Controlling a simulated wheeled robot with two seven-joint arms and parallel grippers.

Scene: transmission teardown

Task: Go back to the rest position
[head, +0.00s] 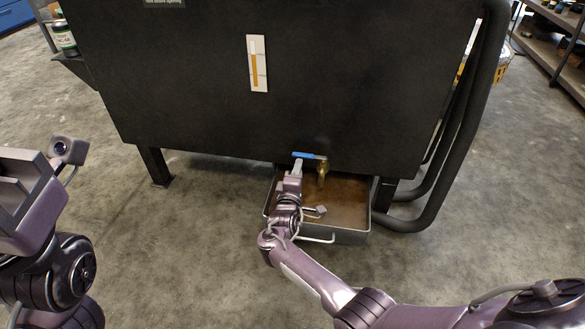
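My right gripper (297,166) reaches in from the lower right, over the left part of a metal drain tray. Its light grey fingertips are at the left end of a blue valve lever (312,156). I cannot tell whether they touch the lever or how far apart they are. The lever lies roughly level on a brass valve (321,174) at the bottom of the black tank. My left gripper (18,185) is at the left edge, high over the floor, with its tips cut off by the frame. I cannot tell whether it is open.
The black tank (190,95) stands on legs and fills the back middle, with a sight gauge (257,64) on its front. The tray (345,236) under it holds brownish liquid. Thick black pipes (458,150) curve down at its right. The concrete floor on both sides is clear.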

